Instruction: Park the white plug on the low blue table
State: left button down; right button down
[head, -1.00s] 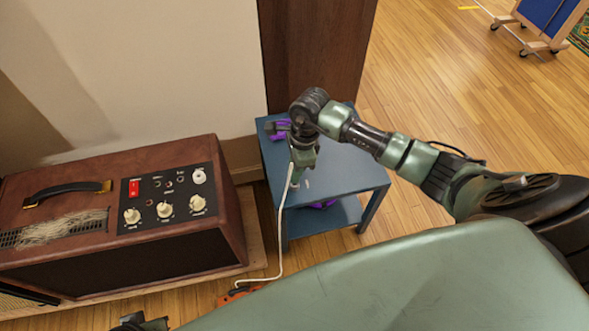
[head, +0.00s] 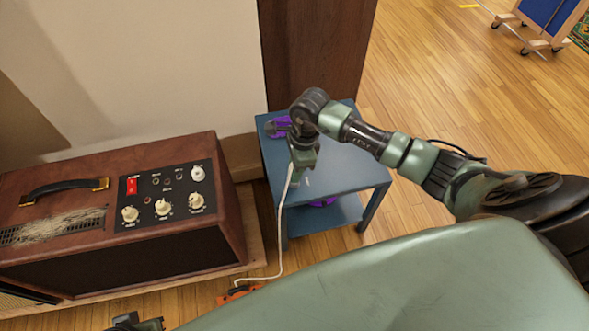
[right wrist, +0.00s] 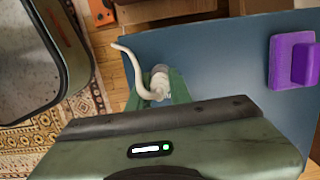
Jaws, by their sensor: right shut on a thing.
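The low blue table (head: 338,165) stands beside the amp, against the dark wood panel. My right gripper (head: 304,178) points down over the left part of its top, shut on the white plug (right wrist: 160,82). In the right wrist view the plug sits between the fingertips (right wrist: 163,98), with its white cable curving away to the left. I cannot tell whether the plug touches the tabletop (right wrist: 215,65). In the head view the gripper mostly hides the plug, and the cable (head: 280,235) hangs down past the table's left side. Part of my left gripper (head: 137,322) shows at the bottom edge; its fingers are unclear.
A brown amp (head: 110,215) with knobs and a red switch stands left of the table. A purple object (head: 279,125) lies at the tabletop's back left, another (head: 322,202) on the lower shelf. An orange thing (head: 238,292) lies where the cable ends. The tabletop's right side is clear.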

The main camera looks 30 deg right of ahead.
jog(key=shift+f, duration=0.2)
jog(key=shift+f, duration=0.15)
jog(key=shift+f+b, duration=0.75)
jog(key=shift+b, duration=0.1)
dwell(0.5)
jog(key=c, duration=1.2)
grip_release()
notch_tip(320, 180, up, 8)
jog(key=d+p, duration=0.1)
jog(key=shift+s+p, duration=0.15)
jog(key=shift+p, duration=0.2)
jog(key=shift+f, duration=0.15)
